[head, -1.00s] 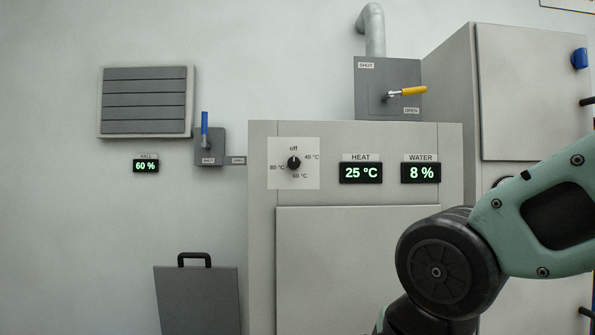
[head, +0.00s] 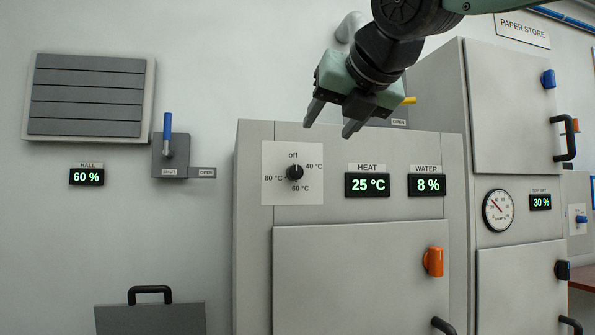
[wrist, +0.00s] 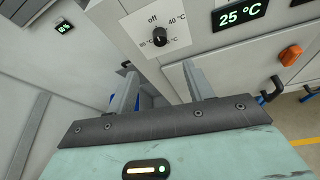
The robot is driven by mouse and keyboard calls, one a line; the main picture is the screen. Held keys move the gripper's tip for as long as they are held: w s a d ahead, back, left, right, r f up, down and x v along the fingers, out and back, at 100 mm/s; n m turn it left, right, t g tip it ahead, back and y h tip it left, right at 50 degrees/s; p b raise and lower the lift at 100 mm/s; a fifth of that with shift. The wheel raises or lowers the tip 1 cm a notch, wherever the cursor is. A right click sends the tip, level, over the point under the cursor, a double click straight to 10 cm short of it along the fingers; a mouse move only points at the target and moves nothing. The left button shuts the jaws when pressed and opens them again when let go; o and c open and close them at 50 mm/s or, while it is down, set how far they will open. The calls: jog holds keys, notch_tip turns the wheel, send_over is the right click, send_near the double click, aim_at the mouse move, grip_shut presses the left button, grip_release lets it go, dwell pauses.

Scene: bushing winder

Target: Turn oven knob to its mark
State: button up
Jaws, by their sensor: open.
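The oven knob (head: 294,172) is a small black dial on a white square plate (head: 270,190) on the oven's upper front. The plate is marked off at the top, 40 °C at upper right, 60 °C below and 80 °C at left. The knob's light pointer line appears to face up, towards off. The knob also shows in the wrist view (wrist: 158,41), ahead of the fingers. My gripper (head: 331,123) is open and empty, above and to the right of the knob in the head view, apart from it. The HEAT display (head: 367,184) reads 25 °C.
The WATER display (head: 426,184) reads 8 %. The oven door (head: 350,285) below has an orange latch (head: 433,262). A yellow-handled lever (head: 409,101) sits behind my gripper. A blue lever (head: 167,128) is on the left wall. Space before the dial plate looks clear.

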aim_at(297, 170)
jog(key=p+x, duration=0.1)
jog(key=x, duration=1.5)
jog(key=shift+w+a+f, duration=0.1)
jog(key=shift+w, duration=0.1)
jog(key=c, duration=1)
